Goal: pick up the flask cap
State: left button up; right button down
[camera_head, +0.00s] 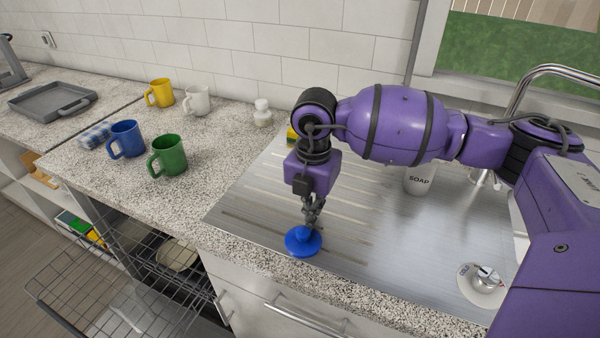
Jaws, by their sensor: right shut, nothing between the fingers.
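A blue round piece with a raised knob, which looks like the flask cap (303,243), lies on the metal drainboard near its front edge. My right gripper (311,222) points down right above the cap, with its fingertips close to the knob. Its fingers are together and hold nothing. Whether the fingertips touch the knob cannot be told from this view. My left gripper is not in view.
The ribbed drainboard (385,262) has free room right of the cap. Blue (126,139), green (168,155), yellow (160,93) and white (197,100) mugs stand left on the counter. An open dishwasher rack (85,290) is below.

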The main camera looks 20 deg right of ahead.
aim_at(298, 235)
jog(key=s+a, duration=0.1)
jog(key=s+a+p, duration=0.1)
jog(key=s+a, duration=0.1)
jog(key=s+a+p, duration=0.1)
jog(key=a, duration=0.1)
jog(key=shift+s+r, duration=0.2)
jog(key=shift+r, duration=0.1)
jog(key=shift+s+a+f, duration=0.1)
jog(key=shift+s+f, duration=0.05)
jog(key=shift+f, duration=0.15)
jog(key=shift+s+a, duration=0.15)
